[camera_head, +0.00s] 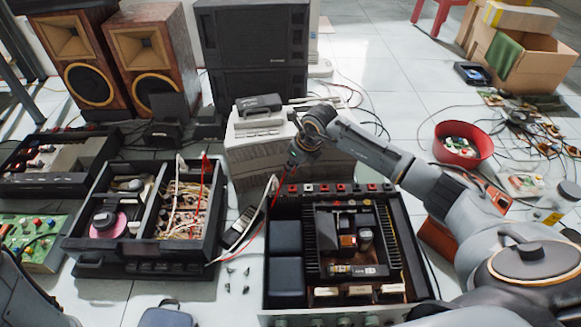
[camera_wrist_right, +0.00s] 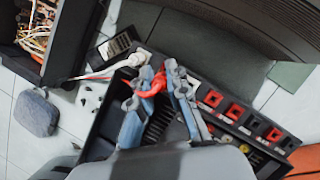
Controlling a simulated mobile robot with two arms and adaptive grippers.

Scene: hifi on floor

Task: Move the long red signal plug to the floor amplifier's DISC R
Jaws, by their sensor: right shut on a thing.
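The open floor amplifier (camera_head: 407,250) sits in front of me, its rear edge carrying a row of red, white and black sockets (camera_head: 340,188). In the right wrist view the sockets (camera_wrist_right: 212,98) run down to the right. My right gripper (camera_head: 293,158) is above the rear left part of the amplifier. In the right wrist view its fingers (camera_wrist_right: 158,85) are shut on the red plug (camera_wrist_right: 153,84), whose red cable trails left. A white plug (camera_wrist_right: 132,61) is beside it at the amplifier's corner. Socket labels are too small to read. My left gripper is out of view.
An open deck (camera_head: 145,225) with exposed wiring stands left of the amplifier. A beige box (camera_head: 250,150) is behind it, close to my gripper. A red bowl (camera_head: 463,145) and loose boards lie at right. Small screws lie on the floor between the units.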

